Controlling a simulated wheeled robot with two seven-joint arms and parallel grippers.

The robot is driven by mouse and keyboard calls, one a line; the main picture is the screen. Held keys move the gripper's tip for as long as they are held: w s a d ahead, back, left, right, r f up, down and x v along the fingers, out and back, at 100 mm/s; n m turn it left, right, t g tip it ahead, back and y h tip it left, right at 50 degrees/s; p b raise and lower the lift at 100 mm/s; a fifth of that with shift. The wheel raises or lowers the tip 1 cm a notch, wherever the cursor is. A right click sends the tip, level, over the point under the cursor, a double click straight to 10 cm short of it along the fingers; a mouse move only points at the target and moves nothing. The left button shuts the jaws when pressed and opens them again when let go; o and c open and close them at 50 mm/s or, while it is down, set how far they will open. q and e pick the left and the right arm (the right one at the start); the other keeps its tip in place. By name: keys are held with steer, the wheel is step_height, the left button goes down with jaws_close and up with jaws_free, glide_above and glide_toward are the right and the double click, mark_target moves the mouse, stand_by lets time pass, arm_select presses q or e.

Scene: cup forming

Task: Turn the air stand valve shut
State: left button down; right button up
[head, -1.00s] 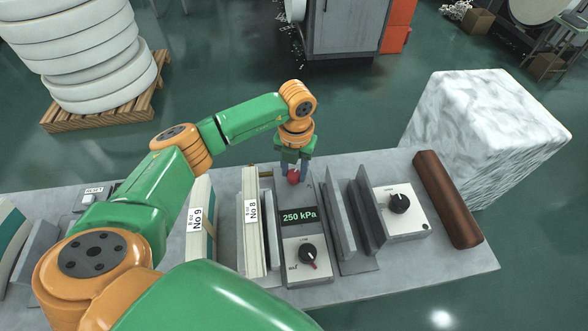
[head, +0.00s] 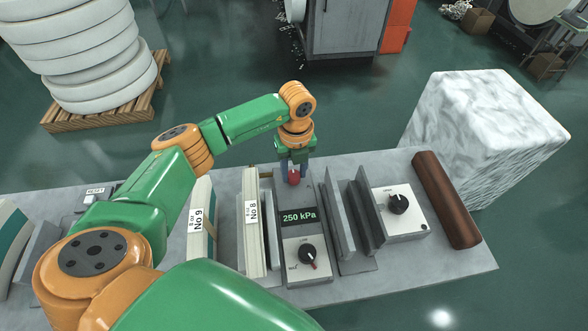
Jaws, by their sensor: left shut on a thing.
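A red valve handle (head: 294,178) sits at the stand's far end. My left gripper (head: 293,174) reaches down over it from behind and is shut on the red handle, one finger on each side. The valve body under the handle is mostly hidden. My right gripper is not in view.
White binders labelled No 9 (head: 202,222) and No 8 (head: 252,222) stand left of the stand. Grey upright plates (head: 345,215), a white box with a black knob (head: 398,215) and a brown roll (head: 446,200) are to the right. A wrapped block (head: 485,135) stands behind.

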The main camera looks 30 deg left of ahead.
mark_target(295, 174)
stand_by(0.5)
arm_select(q)
steer(key=shift+c, duration=2.2)
jaws_free()
step_height(295, 174, up, 6)
steer(key=shift+w+r+b, duration=0.1)
steer(key=shift+b, duration=0.65)
steer(key=shift+r, duration=0.45)
